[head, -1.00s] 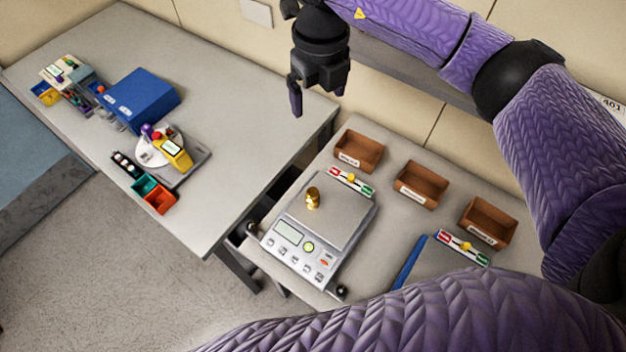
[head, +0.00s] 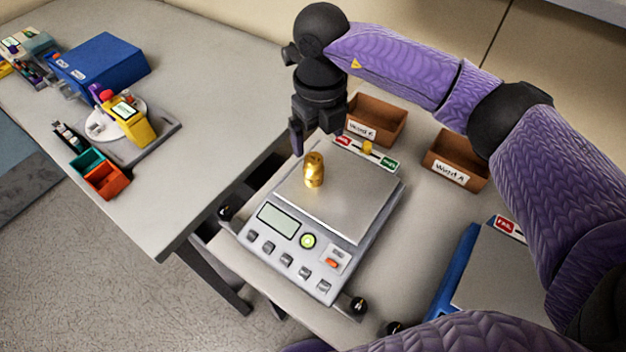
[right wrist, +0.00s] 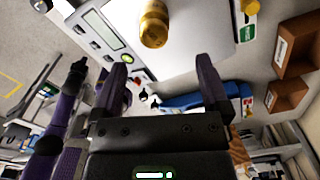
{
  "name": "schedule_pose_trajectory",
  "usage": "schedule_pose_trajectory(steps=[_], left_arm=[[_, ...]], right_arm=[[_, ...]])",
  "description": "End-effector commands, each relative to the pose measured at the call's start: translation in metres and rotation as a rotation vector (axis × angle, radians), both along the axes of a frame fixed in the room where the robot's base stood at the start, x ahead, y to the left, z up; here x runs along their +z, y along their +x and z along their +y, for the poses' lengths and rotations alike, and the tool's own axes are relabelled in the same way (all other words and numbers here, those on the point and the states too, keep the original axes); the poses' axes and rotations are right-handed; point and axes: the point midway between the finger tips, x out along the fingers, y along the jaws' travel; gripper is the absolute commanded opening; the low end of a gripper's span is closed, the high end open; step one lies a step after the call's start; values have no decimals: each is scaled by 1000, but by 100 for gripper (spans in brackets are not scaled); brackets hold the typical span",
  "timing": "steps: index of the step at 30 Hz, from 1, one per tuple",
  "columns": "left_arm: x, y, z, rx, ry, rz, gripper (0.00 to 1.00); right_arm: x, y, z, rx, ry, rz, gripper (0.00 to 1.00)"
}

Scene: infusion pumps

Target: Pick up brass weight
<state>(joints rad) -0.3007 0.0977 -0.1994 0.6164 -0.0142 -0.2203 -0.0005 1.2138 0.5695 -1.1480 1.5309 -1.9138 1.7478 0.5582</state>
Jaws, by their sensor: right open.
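The brass weight (head: 314,170) stands upright on the silver pan of the scale (head: 345,212), near its back left corner. It also shows in the right wrist view (right wrist: 154,24), beyond the fingertips and near the top middle. My right gripper (head: 314,142) hangs fingers down at the back left of the scale, just behind and above the weight. In the right wrist view its two fingers (right wrist: 160,75) are spread with nothing between them.
Brown bins (head: 374,121) stand behind the scale, with a red and green slider sign (head: 367,148) in front. A blue-edged scale (head: 462,255) sits at right, partly hidden by my arm. The left table (head: 200,110) holds a blue box (head: 100,68) and an orange bin (head: 108,180).

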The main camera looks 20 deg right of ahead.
Motion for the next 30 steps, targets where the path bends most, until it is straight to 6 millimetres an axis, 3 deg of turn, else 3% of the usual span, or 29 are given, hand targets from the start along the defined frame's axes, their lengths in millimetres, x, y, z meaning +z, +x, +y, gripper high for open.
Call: schedule_pose_trajectory(steps=[10, 13, 19, 30], left_arm=[[-12, -1, -2, 4, -4, 2, 0], [-13, 0, -2, 3, -5, 1, 0], [-12, 0, -3, 2, -5, 0, 0], [-12, -1, -3, 2, -6, 1, 0]], right_arm=[[-73, 3, 8, -1, -1, 4, 96], [-83, 3, 8, -1, -1, 2, 96], [-83, 3, 8, 0, -1, 0, 96], [-83, 3, 8, 0, -1, 0, 20]])
